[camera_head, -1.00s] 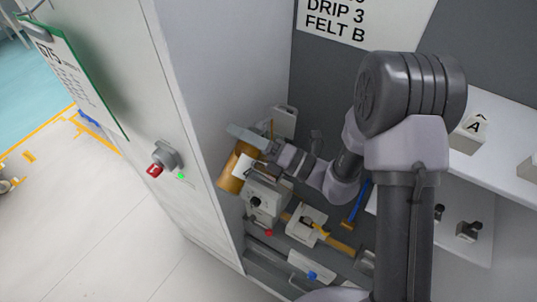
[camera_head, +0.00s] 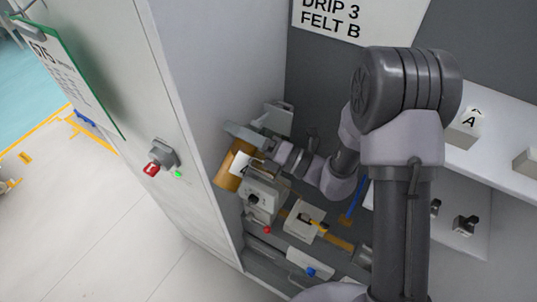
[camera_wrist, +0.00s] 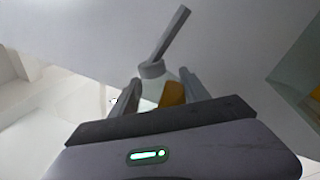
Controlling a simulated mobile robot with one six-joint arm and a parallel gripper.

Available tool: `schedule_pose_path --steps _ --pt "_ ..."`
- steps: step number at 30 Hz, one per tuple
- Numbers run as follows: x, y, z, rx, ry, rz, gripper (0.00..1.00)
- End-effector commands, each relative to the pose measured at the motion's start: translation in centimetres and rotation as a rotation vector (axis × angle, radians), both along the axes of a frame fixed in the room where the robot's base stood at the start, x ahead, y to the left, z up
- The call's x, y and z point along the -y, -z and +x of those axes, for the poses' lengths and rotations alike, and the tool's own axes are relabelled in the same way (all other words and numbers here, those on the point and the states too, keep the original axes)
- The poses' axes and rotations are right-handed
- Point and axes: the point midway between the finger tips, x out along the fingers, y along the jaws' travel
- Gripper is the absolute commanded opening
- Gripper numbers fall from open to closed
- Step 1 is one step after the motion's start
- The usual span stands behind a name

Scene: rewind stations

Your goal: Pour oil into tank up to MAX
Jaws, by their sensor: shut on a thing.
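In the wrist view, my gripper (camera_wrist: 160,90) has its two fingers on either side of a pale, see-through bottle (camera_wrist: 150,84) with a grey cap and a long grey spout. The spout slants up to the right. An amber patch (camera_wrist: 173,94) shows by the right finger; whether it is oil in the bottle or something behind is unclear. In the head view, my gripper (camera_head: 248,137) is at the cabinet's left side, above an amber cylinder (camera_head: 229,174) with a white patch. I cannot make out the tank, its MAX mark or an oil level.
A grey box with a black knob (camera_head: 262,194) is just below the cylinder. A pale block with a yellow-handled tool (camera_head: 304,222) stands to its right. The cabinet's side wall (camera_head: 205,120) is close on the left. A white shelf (camera_head: 497,159) is on the right.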

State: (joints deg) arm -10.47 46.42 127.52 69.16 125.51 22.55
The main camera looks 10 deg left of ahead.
Motion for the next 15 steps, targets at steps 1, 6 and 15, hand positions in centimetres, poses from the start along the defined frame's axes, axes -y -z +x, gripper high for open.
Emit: schedule_pose_path --steps 1,6,15 --pt "0.00 -0.03 0.02 0.000 0.000 0.000 0.00" --pt "0.00 -0.03 0.02 0.000 0.000 0.000 0.00" --pt "0.01 0.39 0.05 -0.040 0.000 0.014 0.00"
